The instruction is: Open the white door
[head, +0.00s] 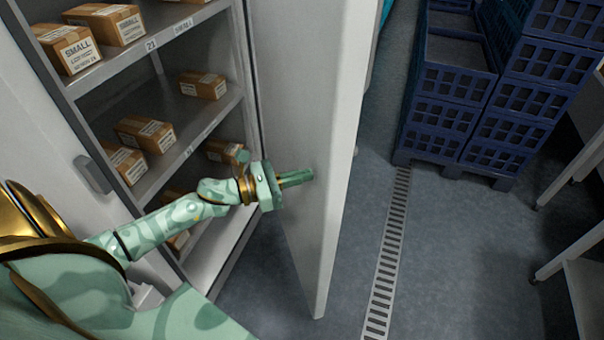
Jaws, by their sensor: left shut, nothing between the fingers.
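The white door (320,130) stands open at the cabinet's right side, swung out toward me, with its free edge facing right and down in the head view. My left gripper (311,175) is shut and empty. Its fingertips are at the door's inner face, near the middle of the panel; I cannot tell whether they touch it. My right gripper is not in view.
The open cabinet has grey shelves (200,108) with several small cardboard boxes (145,134). A handle (92,174) shows on the white panel at left. Blue crates (440,95) are stacked at the back right. Grey floor with a drain grate (388,260) lies clear right of the door. White tables stand far right.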

